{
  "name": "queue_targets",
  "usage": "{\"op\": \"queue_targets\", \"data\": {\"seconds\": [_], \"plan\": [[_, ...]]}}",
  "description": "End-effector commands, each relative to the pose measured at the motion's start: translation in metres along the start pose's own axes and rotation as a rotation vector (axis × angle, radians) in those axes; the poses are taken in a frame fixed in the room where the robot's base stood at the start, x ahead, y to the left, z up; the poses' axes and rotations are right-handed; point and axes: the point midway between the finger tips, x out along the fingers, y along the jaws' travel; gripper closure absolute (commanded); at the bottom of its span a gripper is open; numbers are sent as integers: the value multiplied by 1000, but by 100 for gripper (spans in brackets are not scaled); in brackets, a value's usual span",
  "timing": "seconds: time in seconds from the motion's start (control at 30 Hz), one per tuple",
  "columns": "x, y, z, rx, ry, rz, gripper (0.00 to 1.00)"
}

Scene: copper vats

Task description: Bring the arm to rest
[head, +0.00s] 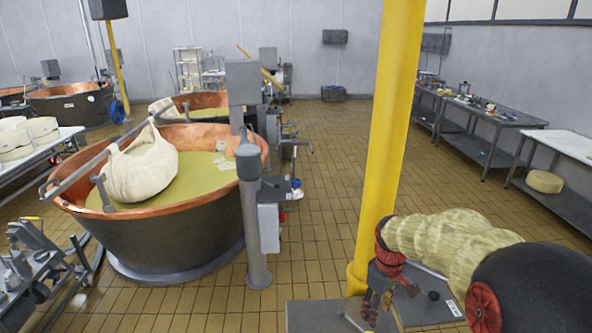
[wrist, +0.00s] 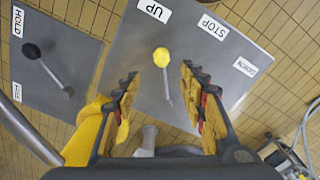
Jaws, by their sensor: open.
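My gripper (wrist: 158,78) is open in the wrist view, its two fingers spread with nothing held between them. A lever with a yellow knob (wrist: 162,57) stands on a grey panel (wrist: 215,65) and shows in the gap between the fingertips. I cannot tell how far the fingers are from it. In the head view my arm, in a pale ribbed sleeve, comes in from the lower right, and my gripper (head: 374,300) points down beside the foot of the yellow post (head: 388,130).
The yellow-knob panel bears the labels UP, STOP and a partly readable third. A second panel (wrist: 60,95) has a black-knob lever (wrist: 31,50) and a HOLD label. A copper vat (head: 170,235) holding a pale cloth bundle (head: 140,168) stands left. Tiled floor (head: 320,190) is clear between.

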Motion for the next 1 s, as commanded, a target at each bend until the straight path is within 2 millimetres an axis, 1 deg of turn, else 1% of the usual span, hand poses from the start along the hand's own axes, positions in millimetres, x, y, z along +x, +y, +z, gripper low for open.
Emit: {"op": "queue_targets", "data": {"seconds": [0.07, 0.1, 0.17, 0.3, 0.47, 0.6, 0.8, 0.9, 1.0], "plan": [[8, -7, 8, 73, -16, -13, 58], [13, -13, 15, 118, -29, -22, 58], [12, -23, 27, 189, -38, -28, 58], [-4, -46, 51, 324, -21, -18, 58], [-25, -73, 75, 433, 23, 2, 58], [-44, -101, 101, 519, 89, 23, 58], [-64, -142, 139, 587, 218, 53, 58], [-70, -158, 154, 584, 289, 69, 58], [-76, -170, 165, 567, 356, 86, 58]]}}
